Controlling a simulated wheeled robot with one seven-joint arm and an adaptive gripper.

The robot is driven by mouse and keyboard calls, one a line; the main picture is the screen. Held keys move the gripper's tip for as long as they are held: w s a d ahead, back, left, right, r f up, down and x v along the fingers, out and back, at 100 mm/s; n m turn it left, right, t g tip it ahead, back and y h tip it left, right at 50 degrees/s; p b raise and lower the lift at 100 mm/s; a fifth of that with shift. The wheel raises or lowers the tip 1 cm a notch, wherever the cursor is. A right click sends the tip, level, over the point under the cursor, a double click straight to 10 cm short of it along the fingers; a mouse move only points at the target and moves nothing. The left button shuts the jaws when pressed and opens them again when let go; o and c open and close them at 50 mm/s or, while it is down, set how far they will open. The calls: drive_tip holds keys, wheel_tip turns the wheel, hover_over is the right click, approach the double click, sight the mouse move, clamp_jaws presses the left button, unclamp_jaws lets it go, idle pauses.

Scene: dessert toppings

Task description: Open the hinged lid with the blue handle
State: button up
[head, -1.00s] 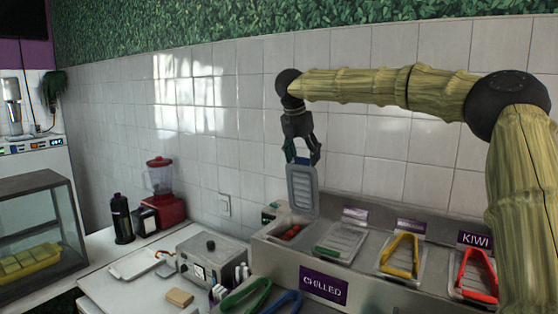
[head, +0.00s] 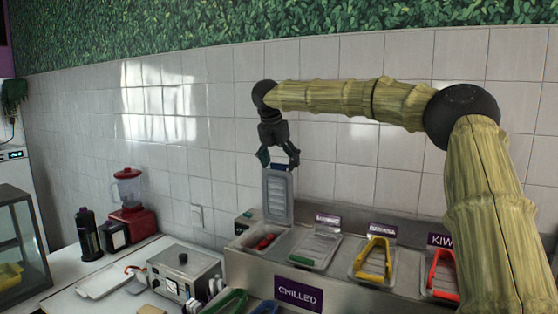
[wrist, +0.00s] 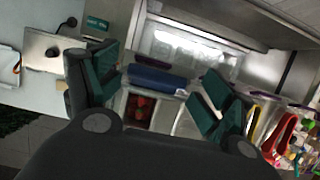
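The lid (head: 278,195) is a grey, framed panel that stands nearly upright at the left end of the chilled counter in the head view. Its blue handle (wrist: 158,78) shows in the wrist view between my spread fingers, with gaps on both sides. The handle is mostly hidden in the head view. My gripper (head: 278,160) is open just above the lid's top edge, and its two fingers (wrist: 158,90) are also apart in the wrist view. The uncovered bin (head: 263,241) in front of the lid holds red pieces, which also show in the wrist view.
To the right are a closed lid with a green handle (head: 300,260), a yellow handle (head: 374,257) and a red handle (head: 441,272). A metal box (head: 184,271) and a red blender (head: 131,203) stand to the left. The tiled wall is close behind.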

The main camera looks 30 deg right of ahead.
drive_tip(key=shift+o, duration=0.2)
drive_tip(key=shift+w+d+f, duration=0.25)
drive_tip(key=shift+d+f, duration=0.1)
drive_tip(key=shift+f, duration=0.2)
drive_tip(key=shift+a+r, duration=0.3)
drive_tip(key=shift+r, duration=0.1)
drive_tip(key=shift+d, duration=0.1)
drive_tip(key=shift+r, duration=0.55)
drive_tip(key=v, duration=1.1)
drive_tip(key=shift+a, duration=0.3)
drive_tip(key=shift+f, duration=0.1)
